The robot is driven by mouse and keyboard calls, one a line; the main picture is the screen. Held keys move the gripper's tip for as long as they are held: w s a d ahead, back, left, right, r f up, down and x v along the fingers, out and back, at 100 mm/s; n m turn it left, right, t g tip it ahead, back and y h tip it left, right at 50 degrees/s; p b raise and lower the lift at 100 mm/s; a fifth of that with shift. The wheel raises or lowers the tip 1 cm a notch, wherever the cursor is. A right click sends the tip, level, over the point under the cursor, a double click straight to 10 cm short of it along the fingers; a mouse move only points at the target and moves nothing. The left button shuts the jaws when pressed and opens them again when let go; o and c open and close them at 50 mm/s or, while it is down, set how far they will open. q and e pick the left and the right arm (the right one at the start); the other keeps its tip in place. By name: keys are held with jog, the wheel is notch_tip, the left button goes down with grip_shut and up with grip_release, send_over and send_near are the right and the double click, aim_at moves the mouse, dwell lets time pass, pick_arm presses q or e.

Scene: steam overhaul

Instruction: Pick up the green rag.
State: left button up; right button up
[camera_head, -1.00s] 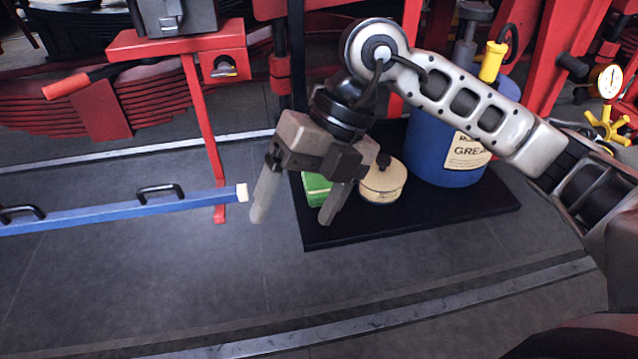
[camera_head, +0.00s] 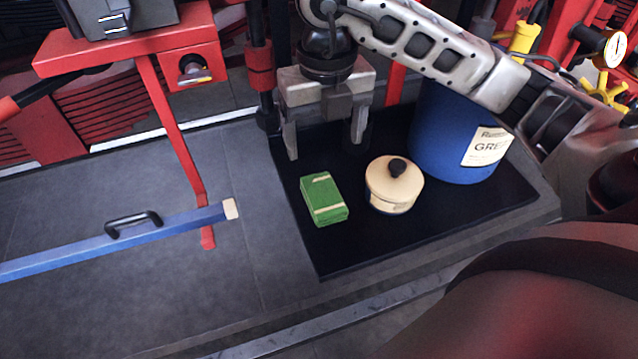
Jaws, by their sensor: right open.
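The green rag (camera_head: 324,200) is a small folded block with pale bands. It lies on the left part of a black mat (camera_head: 400,236) on the floor and is in full view. My right gripper (camera_head: 325,148) is open and empty, its two fingers pointing down. In the picture it is above the rag, toward the back of the mat, and apart from it. My left gripper is not in view.
A cream lidded tin (camera_head: 394,184) stands just right of the rag. A blue grease drum (camera_head: 445,135) stands behind it. A blue bar (camera_head: 165,228) with a black handle and a red stand (camera_head: 172,120) are at left. The mat's front is clear.

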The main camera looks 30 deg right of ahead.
send_over(323, 193)
jog(key=f, duration=0.3)
jog(key=f+b, duration=0.1)
jog(key=f, duration=0.2)
jog(key=shift+w+d+f, duration=0.15)
jog(key=shift+d+f, duration=0.05)
jog(key=shift+f, duration=0.9)
jog(key=f+b, duration=0.1)
jog(key=f, duration=0.1)
jog(key=f+b, duration=0.2)
jog(key=shift+s+a, duration=0.2)
jog(key=shift+f, duration=0.25)
jog(key=shift+r, duration=0.1)
jog(key=shift+c, duration=0.7)
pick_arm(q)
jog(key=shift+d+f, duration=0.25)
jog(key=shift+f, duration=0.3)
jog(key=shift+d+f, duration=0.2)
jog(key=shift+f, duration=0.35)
pick_arm(e)
jog(key=c, duration=0.9)
